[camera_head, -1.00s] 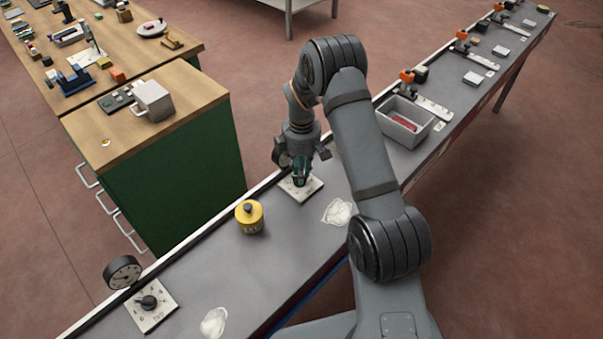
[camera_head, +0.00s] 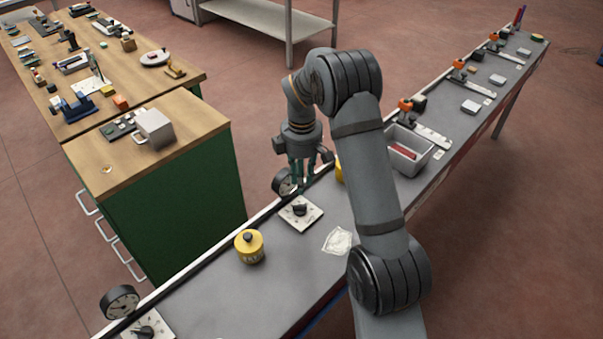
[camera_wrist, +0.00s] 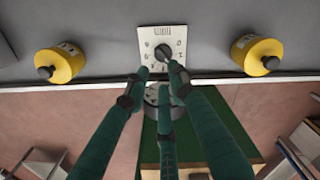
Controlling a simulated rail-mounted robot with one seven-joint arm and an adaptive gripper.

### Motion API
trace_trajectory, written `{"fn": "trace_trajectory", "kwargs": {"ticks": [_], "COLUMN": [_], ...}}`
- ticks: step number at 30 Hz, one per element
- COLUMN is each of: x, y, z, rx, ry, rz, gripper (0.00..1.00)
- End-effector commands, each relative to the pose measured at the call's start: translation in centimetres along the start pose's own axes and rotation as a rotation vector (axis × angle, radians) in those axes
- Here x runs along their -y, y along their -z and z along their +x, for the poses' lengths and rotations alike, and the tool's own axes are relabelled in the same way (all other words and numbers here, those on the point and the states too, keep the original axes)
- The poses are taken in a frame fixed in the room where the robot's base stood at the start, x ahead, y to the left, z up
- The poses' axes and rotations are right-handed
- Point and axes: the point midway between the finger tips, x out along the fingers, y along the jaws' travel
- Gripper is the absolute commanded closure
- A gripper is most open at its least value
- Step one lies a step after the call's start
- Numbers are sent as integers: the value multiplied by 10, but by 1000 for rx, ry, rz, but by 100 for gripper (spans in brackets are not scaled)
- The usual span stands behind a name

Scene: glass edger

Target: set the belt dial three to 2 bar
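A pale dial plate (camera_head: 301,214) with a black knob (camera_head: 299,210) lies on the grey belt table beneath my gripper (camera_head: 301,186). In the wrist view, the plate (camera_wrist: 151,41) is upside down, and its knob (camera_wrist: 165,54) is just beyond the fingertips. My gripper (camera_wrist: 158,77) has its green fingers spread with nothing between them, raised clear of the knob. A round gauge (camera_head: 284,182) stands behind the plate, partly hidden by the fingers in the wrist view. The plate's label and the knob's exact setting are too small to read.
A yellow weight (camera_head: 249,247) stands left of the plate; another yellow one (camera_head: 340,171) is partly hidden by my arm. A second dial plate (camera_head: 157,323) with a gauge (camera_head: 120,301) is at lower left. A grey bin (camera_head: 413,145) stands farther along.

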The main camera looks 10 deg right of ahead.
Motion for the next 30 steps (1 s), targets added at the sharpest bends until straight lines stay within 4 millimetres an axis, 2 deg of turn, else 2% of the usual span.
{"fn": "trace_trajectory", "kwargs": {"ticks": [4,11,23,26,30], "x": [-1,0,0,1,2], "y": [0,0,0,0,0], "z": [-20,-28,-26,-21,-2], "rx": [0,0,1,2,3], "ry": [-2,1,1,3,6], "rz": [-1,0,0,0,0], "gripper": [76,76,76,76,76]}}
